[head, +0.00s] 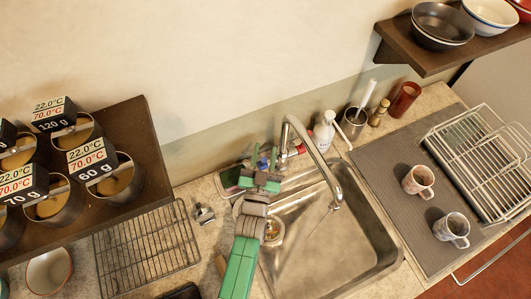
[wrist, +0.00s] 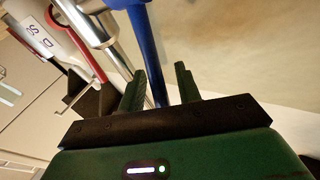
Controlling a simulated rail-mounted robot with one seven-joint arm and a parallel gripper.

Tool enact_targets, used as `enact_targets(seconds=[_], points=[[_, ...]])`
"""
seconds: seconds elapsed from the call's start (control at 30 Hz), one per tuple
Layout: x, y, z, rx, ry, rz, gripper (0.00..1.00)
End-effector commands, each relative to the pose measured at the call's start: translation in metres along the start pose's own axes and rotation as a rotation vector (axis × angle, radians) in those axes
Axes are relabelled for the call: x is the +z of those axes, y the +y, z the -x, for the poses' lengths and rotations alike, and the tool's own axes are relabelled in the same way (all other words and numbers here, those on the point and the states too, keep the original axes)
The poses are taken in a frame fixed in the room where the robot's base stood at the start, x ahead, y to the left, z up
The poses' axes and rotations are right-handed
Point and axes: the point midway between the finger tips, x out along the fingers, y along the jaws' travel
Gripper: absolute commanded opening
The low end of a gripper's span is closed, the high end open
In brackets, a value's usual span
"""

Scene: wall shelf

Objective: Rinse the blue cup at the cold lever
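My gripper (head: 262,180) is behind the sink's left rear corner, at the tap's levers. In the wrist view its two fingers (wrist: 158,85) stand apart, with the blue cold lever (wrist: 150,45) reaching down between or just behind them; contact cannot be told. The red lever (wrist: 78,42) is to the left, beside the chrome tap body (wrist: 110,40). The tap's spout (head: 312,150) arches over the sink basin (head: 335,245). On the grey mat stand a reddish speckled cup (head: 418,182) and a pale grey-blue speckled cup (head: 452,229); neither is clearly blue. Whether water runs is unclear.
A white bottle (head: 324,132), a utensil pot (head: 354,122) and a brown tumbler (head: 404,99) stand behind the sink. A wire dish rack (head: 480,160) is at right. Left are a wire grid (head: 147,250) and a shelf (head: 130,120) with metal pots. Bowls sit on the upper shelf (head: 425,58).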

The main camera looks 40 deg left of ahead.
Motion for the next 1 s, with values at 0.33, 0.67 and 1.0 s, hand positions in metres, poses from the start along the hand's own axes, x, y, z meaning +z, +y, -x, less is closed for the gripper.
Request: enact_targets(seconds=[0.33, 0.67, 1.0], points=[[0.001, 0.0, 0.036, 0.002, -0.003, -0.001, 0.34], [0.0, 0.0, 0.078, 0.0, -0.001, 0.001, 0.34], [0.0, 0.0, 0.078, 0.0, 0.0, 0.0, 0.34]])
